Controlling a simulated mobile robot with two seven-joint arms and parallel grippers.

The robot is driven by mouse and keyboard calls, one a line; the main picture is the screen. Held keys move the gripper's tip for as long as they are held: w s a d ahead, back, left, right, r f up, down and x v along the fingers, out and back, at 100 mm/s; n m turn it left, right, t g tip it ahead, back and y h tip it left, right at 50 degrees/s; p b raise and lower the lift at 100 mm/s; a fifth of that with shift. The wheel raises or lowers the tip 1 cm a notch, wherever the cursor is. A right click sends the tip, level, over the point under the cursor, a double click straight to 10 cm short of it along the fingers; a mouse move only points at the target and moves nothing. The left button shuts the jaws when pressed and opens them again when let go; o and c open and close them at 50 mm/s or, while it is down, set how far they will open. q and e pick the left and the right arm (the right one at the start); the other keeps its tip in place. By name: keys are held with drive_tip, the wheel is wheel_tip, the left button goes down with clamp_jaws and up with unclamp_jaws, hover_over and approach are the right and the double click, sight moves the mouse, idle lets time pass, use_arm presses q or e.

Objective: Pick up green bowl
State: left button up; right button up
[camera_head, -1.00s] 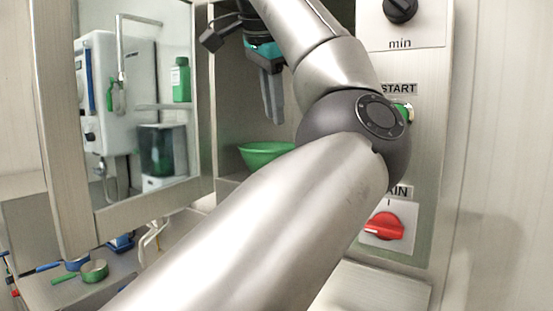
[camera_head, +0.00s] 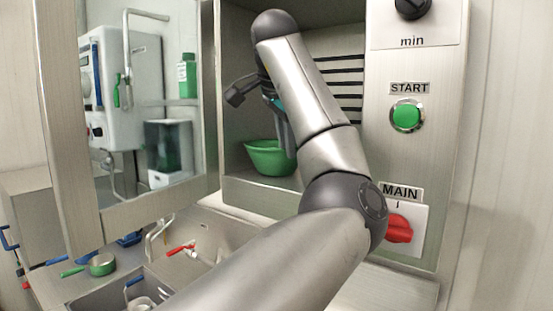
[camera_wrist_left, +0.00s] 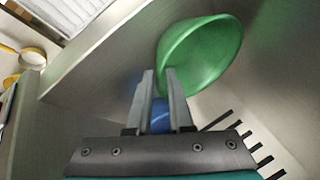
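The green bowl (camera_head: 267,157) stands inside the steel compartment, near its front left. It also shows in the left wrist view (camera_wrist_left: 208,58), just beyond the fingertips. My left gripper (camera_head: 290,145) reaches down at the bowl's right side, partly covering it. In the left wrist view its two fingers (camera_wrist_left: 161,75) are apart, with the tips at the bowl's near rim. I cannot tell whether the rim lies between them or they touch it. My right gripper is in neither view.
The steel compartment (camera_head: 232,193) has a side wall close left of the gripper and dark slots at the back. An open door with a window stands left. A panel with a green START button (camera_head: 407,116) and red MAIN switch (camera_head: 399,229) is right. A blue thing (camera_wrist_left: 160,114) shows between the fingers.

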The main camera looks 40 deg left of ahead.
sight(290, 174)
use_arm(q)
drive_tip(key=shift+w+a+f, duration=0.1)
drive_tip(key=shift+w+f, duration=0.05)
drive_tip(key=shift+f, duration=0.25)
drive_tip(key=p+x, duration=0.1)
drive_tip(key=x, duration=0.3)
drive_tip(key=shift+w+p, duration=0.1)
drive_tip(key=shift+p, duration=0.25)
drive_tip(key=shift+f, duration=0.1)
drive_tip(key=shift+c, duration=1.4)
clamp_jaws()
